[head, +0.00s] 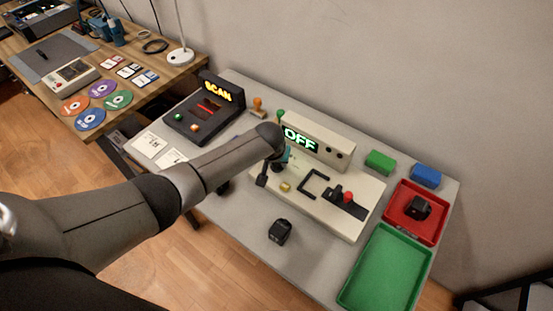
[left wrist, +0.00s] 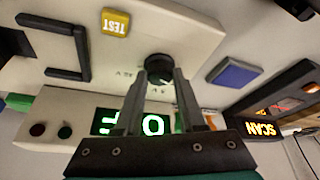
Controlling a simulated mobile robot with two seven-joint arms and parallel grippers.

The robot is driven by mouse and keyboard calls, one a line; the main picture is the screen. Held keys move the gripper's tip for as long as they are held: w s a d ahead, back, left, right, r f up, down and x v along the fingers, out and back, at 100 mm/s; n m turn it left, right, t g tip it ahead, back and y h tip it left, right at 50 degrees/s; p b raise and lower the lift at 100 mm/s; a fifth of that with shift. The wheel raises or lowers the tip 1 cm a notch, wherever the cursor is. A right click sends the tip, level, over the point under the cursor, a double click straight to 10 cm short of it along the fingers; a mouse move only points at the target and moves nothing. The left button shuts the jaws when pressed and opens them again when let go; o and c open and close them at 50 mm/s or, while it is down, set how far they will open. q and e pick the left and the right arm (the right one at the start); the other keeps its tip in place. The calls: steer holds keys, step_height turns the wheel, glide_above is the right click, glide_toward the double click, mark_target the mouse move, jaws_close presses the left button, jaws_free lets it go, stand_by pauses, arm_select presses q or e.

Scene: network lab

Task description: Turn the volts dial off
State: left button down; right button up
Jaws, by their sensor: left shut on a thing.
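The volts dial (left wrist: 158,62) is a round black knob on the pale meter panel (head: 337,216), with small markings around it. In the left wrist view my left gripper (left wrist: 161,77) has one finger on each side of the dial and is shut on it. In the head view my left arm reaches over the panel and hides most of the dial and fingers. The meter's lit display (head: 300,139) reads OFF in green. It shows upside down and partly covered by my fingers in the left wrist view (left wrist: 120,123). My right gripper is not in view.
A yellow TEST button (left wrist: 115,22) and a red-knobbed lever (head: 348,197) are on the panel. A SCAN unit (head: 207,112) stands at left. A loose black block (head: 280,231) lies in front. Red (head: 398,222) and green (head: 358,292) trays are at right.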

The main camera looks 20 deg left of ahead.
arm_select(q)
steer(key=c, duration=0.5)
jaws_free()
steer(key=p+v, duration=0.5)
steer(key=v, duration=1)
steer(key=shift+r, duration=0.15)
